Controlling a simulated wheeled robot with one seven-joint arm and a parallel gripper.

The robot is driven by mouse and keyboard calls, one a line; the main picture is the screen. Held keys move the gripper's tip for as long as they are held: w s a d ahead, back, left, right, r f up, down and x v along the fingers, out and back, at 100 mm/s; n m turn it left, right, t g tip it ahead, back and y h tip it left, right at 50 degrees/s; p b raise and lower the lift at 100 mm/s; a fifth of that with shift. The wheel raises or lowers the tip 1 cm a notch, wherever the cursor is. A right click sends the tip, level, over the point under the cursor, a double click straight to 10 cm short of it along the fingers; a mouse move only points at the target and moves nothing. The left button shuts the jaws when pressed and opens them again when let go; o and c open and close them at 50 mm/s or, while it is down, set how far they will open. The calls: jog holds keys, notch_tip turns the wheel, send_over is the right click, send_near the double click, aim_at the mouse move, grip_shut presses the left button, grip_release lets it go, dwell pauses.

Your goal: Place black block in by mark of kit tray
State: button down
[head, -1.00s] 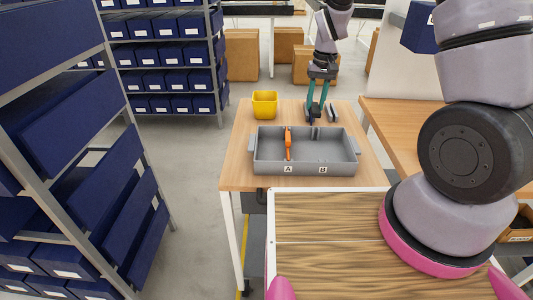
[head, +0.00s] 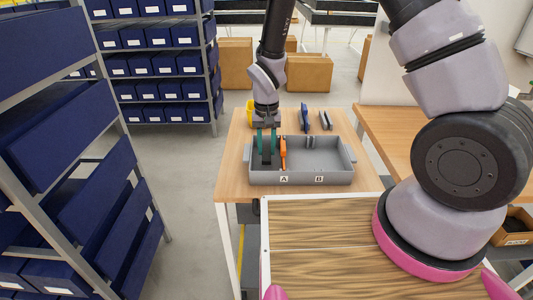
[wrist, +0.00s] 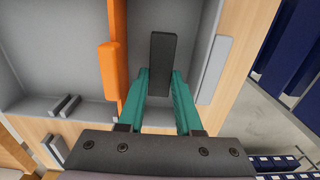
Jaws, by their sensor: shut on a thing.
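The grey kit tray (head: 318,177) stands on a wooden table, with marks A (head: 284,179) and B (head: 319,179) on its front wall. An upright orange piece (head: 283,153) splits its inside into a left and a right part. My gripper (head: 267,152) points down into the left part, on the A side, left of the orange piece. It is shut on the black block (wrist: 160,62), which hangs between the teal fingers and reaches past their tips. The block also shows dark in the head view (head: 267,148). I cannot tell whether it touches the tray floor.
A blue piece (head: 305,117) and a grey piece (head: 325,120) stand on the table behind the tray. A yellow bin (head: 250,107) is partly hidden behind my arm. The tray's right part, on the B side, is empty. Shelves with blue bins (head: 165,90) stand at left.

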jog(key=shift+f, duration=1.15)
jog(key=shift+f, duration=0.15)
jog(key=c, duration=0.9)
grip_release()
jog(key=shift+o, duration=0.2)
